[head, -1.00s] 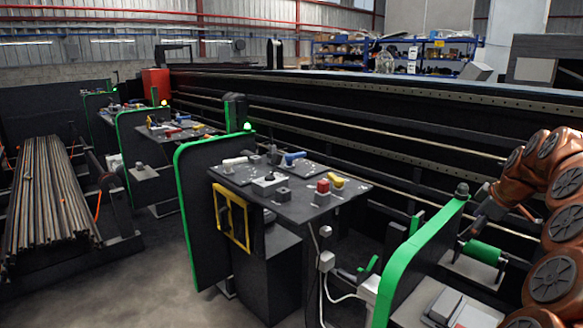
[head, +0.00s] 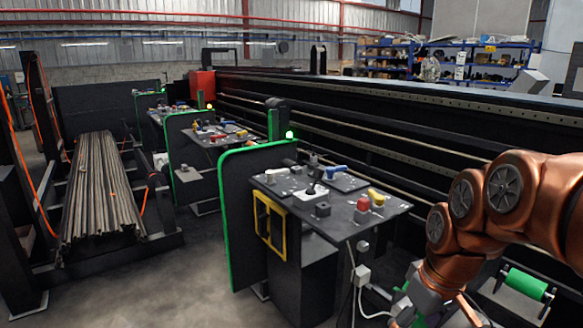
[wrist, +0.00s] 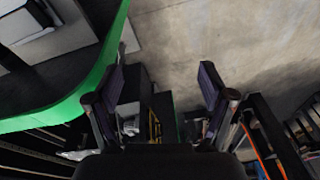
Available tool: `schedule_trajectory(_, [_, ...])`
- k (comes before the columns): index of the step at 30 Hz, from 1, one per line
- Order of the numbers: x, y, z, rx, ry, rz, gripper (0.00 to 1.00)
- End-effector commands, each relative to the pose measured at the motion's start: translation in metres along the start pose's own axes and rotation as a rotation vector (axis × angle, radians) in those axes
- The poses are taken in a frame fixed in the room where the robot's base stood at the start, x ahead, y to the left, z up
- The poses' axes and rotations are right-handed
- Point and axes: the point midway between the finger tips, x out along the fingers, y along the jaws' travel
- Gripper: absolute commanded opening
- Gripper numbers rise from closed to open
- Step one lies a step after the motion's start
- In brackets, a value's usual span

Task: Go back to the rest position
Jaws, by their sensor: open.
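My gripper (wrist: 161,95) shows in the wrist view with its two dark fingers wide apart. Nothing is between the fingers; behind them are the grey floor and parts of the workstations far below. In the head view my copper arm bends down at the right, and its grey lower end (head: 428,290) is low in the picture, to the right of the nearest control table (head: 345,208). The fingertips are not clear there.
A green-edged panel (head: 240,215) stands left of the table. A green roller (head: 525,284) sits at the lower right. A bundle of rods (head: 100,190) lies on a rack at the left. Bare floor (head: 195,255) lies between. A green-edged guard (wrist: 70,100) is close in the wrist view.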

Motion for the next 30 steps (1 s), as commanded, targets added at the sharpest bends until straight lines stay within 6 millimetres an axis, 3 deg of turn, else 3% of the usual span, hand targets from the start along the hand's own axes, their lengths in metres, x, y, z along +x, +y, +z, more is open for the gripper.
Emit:
schedule_trajectory(1, [0.001,-0.017,0.018,0.029,-0.036,-0.002,0.81])
schedule_trajectory(6, [0.014,-0.058,0.08,0.165,-0.145,0.012,0.81])
schedule_trajectory(10, [0.024,-0.078,0.123,0.269,-0.216,0.029,0.81])
schedule_trajectory(15, [0.032,-0.09,0.16,0.363,-0.272,0.051,0.81])
schedule_trajectory(20, [0.034,-0.094,0.171,0.393,-0.285,0.058,0.81])
schedule_trajectory(30, [0.034,-0.093,0.17,0.392,-0.284,0.057,0.81])
